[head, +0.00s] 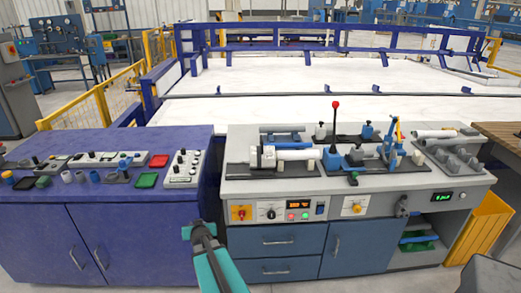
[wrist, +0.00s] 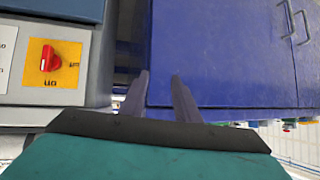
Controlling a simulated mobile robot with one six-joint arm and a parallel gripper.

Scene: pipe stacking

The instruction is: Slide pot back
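I cannot single out a pot with certainty. On the blue cabinet's top, a light control box with dark knobs (head: 184,168) stands at the right end, and a longer panel with knobs (head: 95,158) lies further left. Whether either has a slider is too small to tell. My gripper (head: 197,231) is in front of the cabinets, low, below the worktops and near the gap between them. In the wrist view my gripper (wrist: 160,85) has its two dark fingers apart, with nothing between them.
The grey bench (head: 350,190) on the right carries a white cylinder machine (head: 285,153) and a red-knobbed lever (head: 335,105). A red switch on a yellow plate (wrist: 50,63) is left of my fingers in the wrist view. The blue cabinet (wrist: 225,55) is behind them. A red block (head: 159,161) and green block (head: 146,180) lie left of the control box.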

